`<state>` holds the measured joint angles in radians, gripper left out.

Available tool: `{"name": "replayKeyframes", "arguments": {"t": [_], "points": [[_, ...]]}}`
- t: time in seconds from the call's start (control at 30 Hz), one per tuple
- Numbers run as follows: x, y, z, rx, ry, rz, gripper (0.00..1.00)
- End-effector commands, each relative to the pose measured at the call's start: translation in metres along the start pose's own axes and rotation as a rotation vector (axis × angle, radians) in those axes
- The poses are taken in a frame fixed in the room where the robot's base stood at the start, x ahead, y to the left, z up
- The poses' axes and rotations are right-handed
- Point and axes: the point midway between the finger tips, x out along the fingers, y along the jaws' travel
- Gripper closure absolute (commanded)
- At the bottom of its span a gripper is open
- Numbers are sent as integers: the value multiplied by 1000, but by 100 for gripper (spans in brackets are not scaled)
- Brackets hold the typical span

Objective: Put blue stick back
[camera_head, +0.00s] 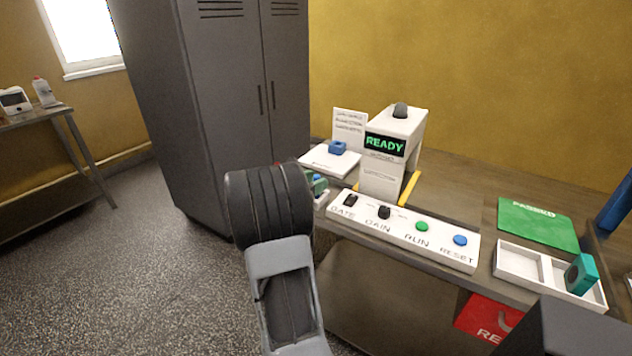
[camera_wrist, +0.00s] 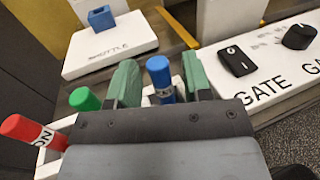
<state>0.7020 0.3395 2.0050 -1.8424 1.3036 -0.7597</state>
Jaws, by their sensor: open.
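My gripper (camera_wrist: 160,82) has green fingers, which are open, one on each side of the blue stick. The stick's lower end is hidden behind my gripper, so I cannot tell how it is seated. A green stick (camera_wrist: 85,98) and a tilted red stick (camera_wrist: 30,132) with a white label are to the left, at a white holder (camera_wrist: 49,162). In the head view my gripper (camera_head: 318,184) is by the left end of the control panel, partly hidden by my arm.
A white plate marked SHUTTLE (camera_wrist: 110,45) bears a blue block (camera_wrist: 101,17). The control panel (camera_head: 405,233) lies to the right, with a READY machine (camera_head: 384,180) behind. Farther right are a green mat (camera_head: 535,224) and a white tray (camera_head: 519,263) with a teal block (camera_head: 581,274).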

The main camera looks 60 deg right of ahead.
Motion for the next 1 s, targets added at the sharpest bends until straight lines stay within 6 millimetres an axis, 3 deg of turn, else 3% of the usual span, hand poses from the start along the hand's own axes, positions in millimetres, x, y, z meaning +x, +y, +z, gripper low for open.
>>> {"name": "replayKeyframes", "arguments": {"t": [0.5, 0.87, 1.0], "points": [[-93, 0, -1, -1, 0, 4, 55], [-114, -1, -1, 3, 4, 1, 55], [-127, -13, -4, 86, 101, -21, 55]]}}
